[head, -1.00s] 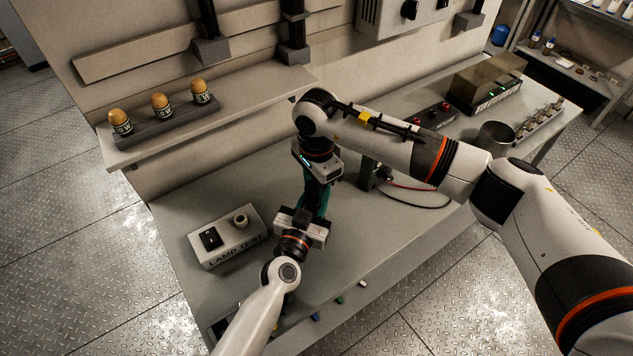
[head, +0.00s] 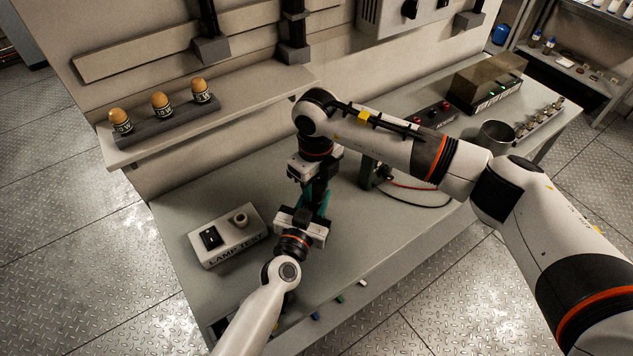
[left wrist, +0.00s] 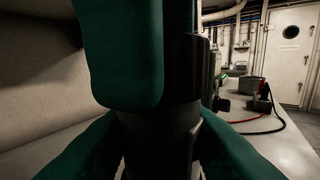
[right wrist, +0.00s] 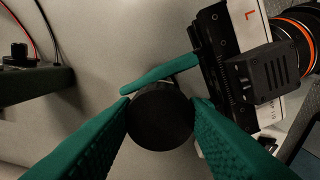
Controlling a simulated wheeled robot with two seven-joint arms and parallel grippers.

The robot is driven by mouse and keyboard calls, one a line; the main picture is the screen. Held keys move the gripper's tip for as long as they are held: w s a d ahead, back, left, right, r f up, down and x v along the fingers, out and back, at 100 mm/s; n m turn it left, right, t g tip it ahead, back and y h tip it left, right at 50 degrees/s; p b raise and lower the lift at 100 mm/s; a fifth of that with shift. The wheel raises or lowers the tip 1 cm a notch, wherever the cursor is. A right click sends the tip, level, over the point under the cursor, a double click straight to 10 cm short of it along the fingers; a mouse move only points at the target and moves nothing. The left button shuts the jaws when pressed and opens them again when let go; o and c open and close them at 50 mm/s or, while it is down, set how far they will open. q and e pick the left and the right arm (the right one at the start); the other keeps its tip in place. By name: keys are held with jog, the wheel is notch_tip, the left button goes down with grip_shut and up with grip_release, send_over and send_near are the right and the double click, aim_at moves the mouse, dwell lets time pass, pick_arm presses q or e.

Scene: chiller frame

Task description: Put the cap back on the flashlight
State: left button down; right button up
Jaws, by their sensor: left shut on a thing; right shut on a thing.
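My right gripper (right wrist: 160,112) points down over the bench, its teal fingers shut on the cap, whose round black end (right wrist: 160,122) faces the right wrist camera. My left gripper (left wrist: 160,150) comes in from the side, just below, and its teal fingers are shut on the dark upright flashlight body (left wrist: 158,135). In the left wrist view a right finger (left wrist: 125,55) hangs close above it. The cap appears in line above the body, but the fingers hide the joint, so I cannot tell how far it is seated. In the head view both grippers (head: 313,205) nearly meet and hide the flashlight.
A lamp test box (head: 228,238) stands left of the grippers on the bench (head: 365,235). A shelf behind holds several yellow-topped bulbs (head: 161,104). A dark post with red and black leads (head: 372,170) stands just right. A metal cup (head: 495,136) is farther right.

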pick_arm(q)
jog(key=shift+w+a, duration=0.1)
jog(key=shift+a, duration=0.1)
pick_arm(e)
jog(key=m, duration=0.2)
jog(key=shift+s+f+m, duration=0.1)
jog(key=shift+s+m, duration=0.1)
jog(key=shift+m, duration=0.1)
jog(key=o, duration=0.8)
jog(key=shift+o, duration=1.4)
jog(key=shift+w+a, duration=0.1)
jog(key=shift+w, duration=0.05)
pick_arm(q)
jog(key=shift+d, duration=0.15)
pick_arm(e)
jog(key=shift+r, duration=2.35)
jog(key=shift+c, duration=0.4)
